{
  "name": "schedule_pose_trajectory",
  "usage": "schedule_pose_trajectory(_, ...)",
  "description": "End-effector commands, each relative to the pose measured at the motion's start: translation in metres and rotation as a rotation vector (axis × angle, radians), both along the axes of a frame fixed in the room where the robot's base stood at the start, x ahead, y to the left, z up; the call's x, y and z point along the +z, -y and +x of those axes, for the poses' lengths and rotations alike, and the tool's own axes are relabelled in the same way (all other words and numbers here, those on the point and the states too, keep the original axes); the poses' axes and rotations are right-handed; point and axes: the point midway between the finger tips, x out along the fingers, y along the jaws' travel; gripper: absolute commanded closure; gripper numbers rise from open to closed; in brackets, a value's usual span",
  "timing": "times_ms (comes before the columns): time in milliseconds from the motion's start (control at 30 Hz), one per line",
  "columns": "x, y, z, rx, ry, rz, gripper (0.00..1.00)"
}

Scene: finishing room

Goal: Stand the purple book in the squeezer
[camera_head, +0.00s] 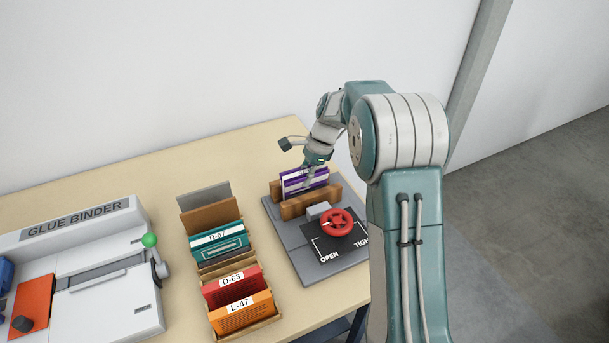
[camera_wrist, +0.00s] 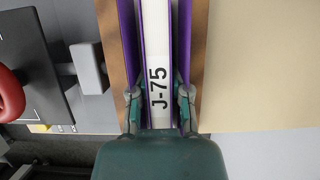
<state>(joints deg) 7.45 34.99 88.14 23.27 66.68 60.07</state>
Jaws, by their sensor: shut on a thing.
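The purple book (camera_head: 292,182) is upright between the two wooden jaws of the squeezer (camera_head: 283,243), on the table's right part. My gripper (camera_head: 314,170) is shut on the book from above. In the wrist view the gripper fingers (camera_wrist: 160,100) grip both purple covers of the book (camera_wrist: 155,40), with the pale J-75 spine facing the camera. A wooden jaw (camera_head: 311,202) stands along the book's near side. Whether the book's bottom touches the squeezer base is hidden. The squeezer's red handwheel (camera_head: 337,222) sits in front, by the OPEN and TIGHT lettering.
A wooden rack (camera_head: 262,323) left of the squeezer holds a teal book (camera_head: 219,243), a red book (camera_head: 232,286) and an orange book (camera_head: 243,313). The white glue binder (camera_head: 110,290) stands at the far left. Bare table (camera_head: 230,150) shows behind the rack.

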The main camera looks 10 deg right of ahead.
Motion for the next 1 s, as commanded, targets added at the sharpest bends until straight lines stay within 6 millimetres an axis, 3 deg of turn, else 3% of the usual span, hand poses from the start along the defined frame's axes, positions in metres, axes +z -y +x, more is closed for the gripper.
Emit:
schedule_pose_trajectory(167, -0.003, 0.000, 0.000, 0.000, 0.000, 0.000, 1.00)
schedule_pose_trajectory(200, -0.003, 0.000, 0.000, 0.000, 0.000, 0.000, 0.61)
schedule_pose_trajectory(567, -0.002, 0.000, 0.000, 0.000, -0.001, 0.000, 0.61)
schedule_pose_trajectory(1000, 0.024, 0.011, 0.003, 0.000, 0.001, 0.000, 0.61)
